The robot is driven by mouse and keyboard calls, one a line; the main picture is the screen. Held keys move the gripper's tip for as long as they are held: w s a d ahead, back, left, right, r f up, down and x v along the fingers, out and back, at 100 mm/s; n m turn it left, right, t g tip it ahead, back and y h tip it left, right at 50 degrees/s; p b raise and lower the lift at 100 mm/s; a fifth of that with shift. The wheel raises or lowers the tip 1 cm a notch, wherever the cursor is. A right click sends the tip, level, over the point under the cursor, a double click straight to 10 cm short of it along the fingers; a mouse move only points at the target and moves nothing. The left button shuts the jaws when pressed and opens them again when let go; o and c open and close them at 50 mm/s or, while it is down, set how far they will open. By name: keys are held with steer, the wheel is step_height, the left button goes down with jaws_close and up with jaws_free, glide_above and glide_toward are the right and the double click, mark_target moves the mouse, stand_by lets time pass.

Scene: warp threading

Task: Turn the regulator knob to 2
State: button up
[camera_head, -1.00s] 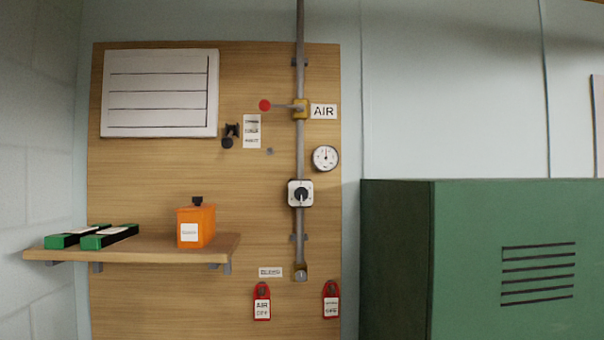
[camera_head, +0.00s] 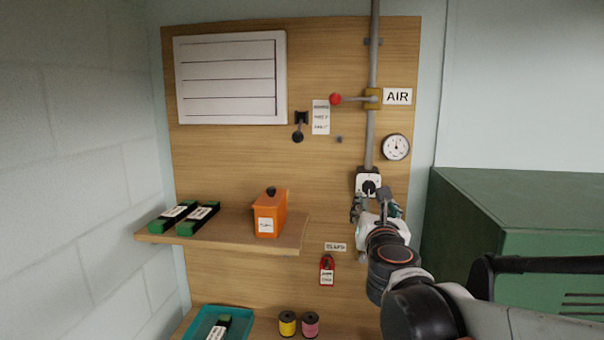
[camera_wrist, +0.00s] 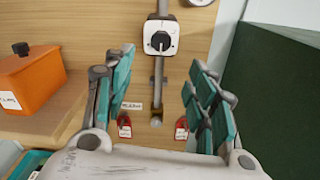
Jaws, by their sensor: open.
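The regulator is a white square plate (camera_head: 367,178) with a round black knob (camera_head: 369,188), mounted on the grey vertical pipe. In the wrist view the knob (camera_wrist: 161,41) shows whole, with a pale pointer line; I cannot read any numbers around it. My gripper (camera_head: 377,205) is in front of the board, just below the knob in the head view. In the wrist view its teal-padded fingers (camera_wrist: 163,70) are spread wide and empty, with the knob beyond and between them, apart from both. The gripper hides the lower pipe in the head view.
A red-balled lever (camera_head: 336,99) and a gauge (camera_head: 396,147) are above the regulator. A shelf (camera_head: 160,236) with an orange box (camera_head: 269,214) is to the left. A green cabinet (camera_head: 535,195) stands to the right. Red tags (camera_wrist: 181,132) hang below.

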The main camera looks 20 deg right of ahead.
mark_target(369, 188)
steer(key=p+x, duration=0.2)
steer(key=x, duration=1.1)
steer(key=shift+w+d+p, duration=0.3)
steer(key=shift+w, duration=0.05)
steer(key=shift+c, duration=0.6)
steer(key=c, duration=1)
